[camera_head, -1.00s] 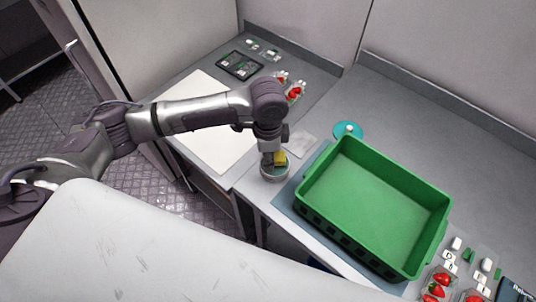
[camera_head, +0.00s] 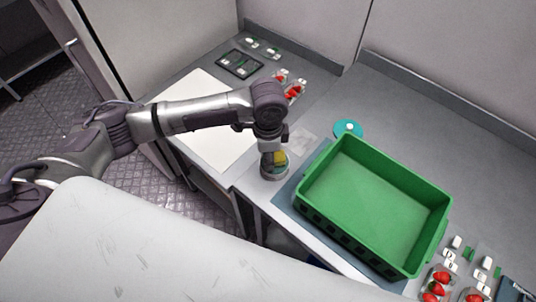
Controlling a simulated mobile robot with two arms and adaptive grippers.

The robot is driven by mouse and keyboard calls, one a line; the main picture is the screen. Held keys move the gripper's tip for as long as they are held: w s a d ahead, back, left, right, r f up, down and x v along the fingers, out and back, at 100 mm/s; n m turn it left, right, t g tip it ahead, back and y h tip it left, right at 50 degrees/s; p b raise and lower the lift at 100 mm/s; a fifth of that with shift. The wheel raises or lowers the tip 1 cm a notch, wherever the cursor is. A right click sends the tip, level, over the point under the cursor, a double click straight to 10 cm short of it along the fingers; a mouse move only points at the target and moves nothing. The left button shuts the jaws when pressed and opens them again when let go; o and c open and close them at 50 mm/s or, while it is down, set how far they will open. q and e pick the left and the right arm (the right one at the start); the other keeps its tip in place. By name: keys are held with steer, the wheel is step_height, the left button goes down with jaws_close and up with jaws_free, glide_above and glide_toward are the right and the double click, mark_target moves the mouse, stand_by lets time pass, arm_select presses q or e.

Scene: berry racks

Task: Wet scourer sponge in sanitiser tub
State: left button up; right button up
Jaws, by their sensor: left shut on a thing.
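The fingertips and the sponge's lower part are hard to make out, so I cannot tell how deep the sponge is in the tub. My right gripper is not in view.
A large empty green crate (camera_head: 336,238) stands right of the tub. A teal disc (camera_head: 348,130) lies behind it. A white board (camera_head: 207,118) lies to the left. Punnets with strawberries (camera_head: 295,90) stand at the back, and more strawberries (camera_head: 437,287) lie at the lower right.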

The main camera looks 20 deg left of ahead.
arm_select(q)
steer(key=shift+s+f+p, duration=0.15)
steer(key=shift+p, duration=0.3)
stand_by(1.6)
step_height(320, 180, up, 7)
steer(key=p, duration=0.8)
steer(key=shift+p, duration=0.35)
stand_by(0.5)
